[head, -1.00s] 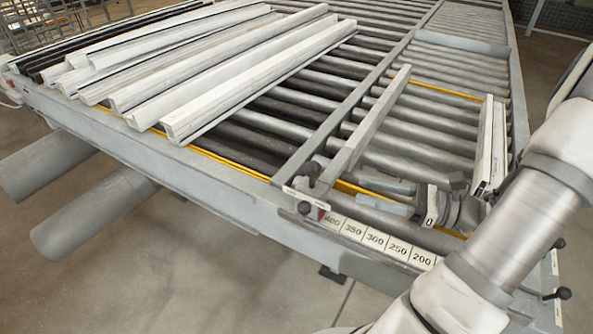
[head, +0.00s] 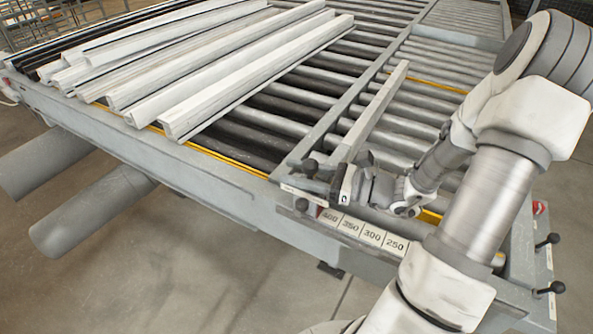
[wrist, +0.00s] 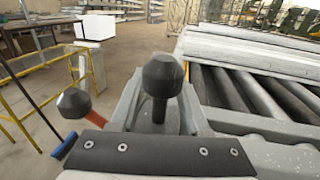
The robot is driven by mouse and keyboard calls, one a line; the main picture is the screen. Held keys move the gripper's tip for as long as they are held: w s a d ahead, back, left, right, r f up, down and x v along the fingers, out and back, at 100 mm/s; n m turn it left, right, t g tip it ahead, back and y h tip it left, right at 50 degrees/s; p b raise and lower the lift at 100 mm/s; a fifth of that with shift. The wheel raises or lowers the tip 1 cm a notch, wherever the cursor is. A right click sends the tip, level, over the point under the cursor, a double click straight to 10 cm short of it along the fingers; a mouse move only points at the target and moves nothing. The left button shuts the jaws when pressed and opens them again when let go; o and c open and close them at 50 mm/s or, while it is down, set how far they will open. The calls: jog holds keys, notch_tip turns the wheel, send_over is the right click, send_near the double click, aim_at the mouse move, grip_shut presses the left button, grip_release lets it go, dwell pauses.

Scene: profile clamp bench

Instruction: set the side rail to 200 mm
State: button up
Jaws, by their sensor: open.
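The side rail (head: 374,115) is a long grey bar lying over the rollers, its near end beside the 400 end of the scale (head: 362,233). The scale shows 400, 350, 300 and 250; my arm covers its right end. An upright black ball knob (head: 310,167) stands near the rail's near end, and a second black knob (head: 302,205) with a red part sits at the frame's front edge. My gripper (head: 329,180) is open, just right of the upright knob. In the wrist view this knob (wrist: 162,76) is centred straight ahead; whether the jaws touch it is unclear. The front knob (wrist: 73,103) is left.
Several white profiles (head: 215,85) lie on the rollers to the left of the rail. The rollers right of the rail (head: 405,130) look bare where visible. More black-knobbed levers (head: 552,288) stick out at the right corner. My arm hides much of the right side.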

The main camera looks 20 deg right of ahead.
jog(key=shift+c, duration=0.2)
grip_shut()
dwell(1.2)
